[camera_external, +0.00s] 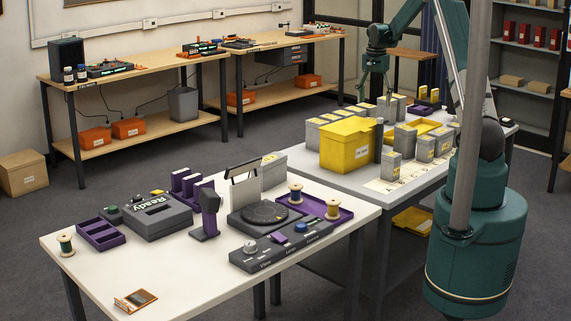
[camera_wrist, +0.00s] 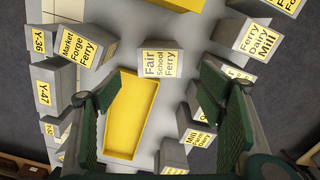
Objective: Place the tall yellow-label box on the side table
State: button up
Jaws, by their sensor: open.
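Several grey boxes with yellow labels stand on the grey-white table (camera_external: 350,183). Which one is the tall box is hard to tell. In the wrist view, a grey box labelled "Fair School Ferry" (camera_wrist: 151,35) is near the middle, a "Market Forge Ferry" box (camera_wrist: 88,46) is at upper left, and a "Ferry Dairy Mill" box (camera_wrist: 248,42) is at upper right. My gripper (camera_external: 375,88) is open and empty above the boxes at the table's far part. Its two green fingers (camera_wrist: 158,92) are spread wide. A small wooden table (camera_external: 402,54) stands behind, possibly the side table.
A large yellow box (camera_external: 347,146) stands on the near side of the grey boxes. A yellow tray (camera_wrist: 155,85) lies below my gripper among the boxes. The white table in front (camera_external: 190,282) holds devices, purple trays and spools. Shelves (camera_external: 527,60) stand at the back right.

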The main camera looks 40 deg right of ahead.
jog(key=s+a+r+n+t, duration=0.1)
jog(key=s+a+r+n, duration=0.15)
jog(key=a+r, duration=0.6)
jog(key=s+a+r+n+t+h, duration=0.15)
jog(key=s+a+r, duration=0.3)
jog(key=a, duration=0.75)
jog(key=s+a+r+n+t+y, duration=0.1)
jog(key=s+a+r+n, duration=0.2)
jog(key=a+r, duration=0.55)
jog(key=s+a+f+n+t, duration=0.1)
jog(key=s+a+n+t, duration=0.1)
jog(key=s+a, duration=0.9)
jog(key=s+a+f+n+t, duration=0.1)
jog(key=s+a+n, duration=0.4)
jog(key=s+a, duration=0.7)
jog(key=shift+s+f+n+t, duration=0.35)
jog(key=shift+s+f, duration=0.1)
jog(key=shift+s, duration=0.4)
